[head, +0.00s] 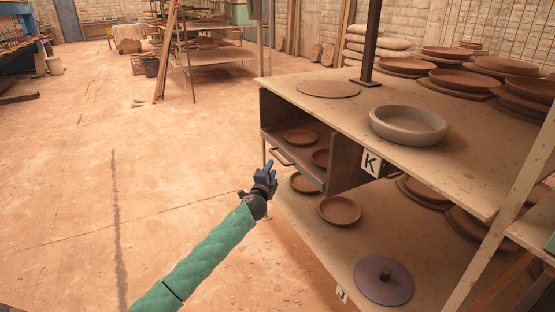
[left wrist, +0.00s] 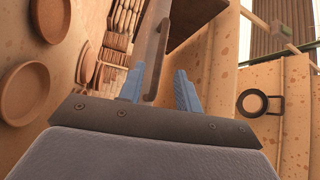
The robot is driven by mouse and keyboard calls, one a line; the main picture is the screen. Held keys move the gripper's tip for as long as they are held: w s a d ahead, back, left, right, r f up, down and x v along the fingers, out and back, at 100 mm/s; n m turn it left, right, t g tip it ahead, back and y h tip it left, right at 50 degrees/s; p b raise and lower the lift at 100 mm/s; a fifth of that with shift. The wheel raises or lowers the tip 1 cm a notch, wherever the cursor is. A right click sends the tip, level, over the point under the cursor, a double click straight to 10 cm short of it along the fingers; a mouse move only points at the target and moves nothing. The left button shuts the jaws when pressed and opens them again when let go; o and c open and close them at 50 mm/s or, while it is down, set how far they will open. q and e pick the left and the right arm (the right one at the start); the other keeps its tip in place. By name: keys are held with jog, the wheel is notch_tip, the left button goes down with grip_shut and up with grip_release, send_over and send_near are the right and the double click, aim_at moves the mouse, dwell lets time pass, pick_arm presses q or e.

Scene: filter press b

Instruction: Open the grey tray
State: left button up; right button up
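The grey tray (head: 296,164) is a shallow drawer in a dark housing under the shelf top, with its front edge facing left. Small brown dishes (head: 300,136) show above its front. A brown bar handle (head: 280,157) is on that front. My left gripper (head: 268,170) is just below and left of the handle in the head view. In the left wrist view, its blue fingers (left wrist: 158,84) are apart, and the handle (left wrist: 157,62) shows between and beyond them. I cannot tell whether they touch it. My right gripper is not in view.
A grey bowl (head: 408,125) and stacked brown plates stand on the shelf top (head: 330,103). The lower shelf (head: 335,236) holds a brown dish (head: 339,210) and a purple-grey lid (head: 383,281). Label K (head: 371,163) is beside the housing.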

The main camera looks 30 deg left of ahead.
aim_at(278, 158)
pick_arm(q)
jog(key=shift+b+x, duration=0.65)
jog(key=shift+x, duration=3.25)
jog(key=shift+d, duration=0.15)
grip_shut()
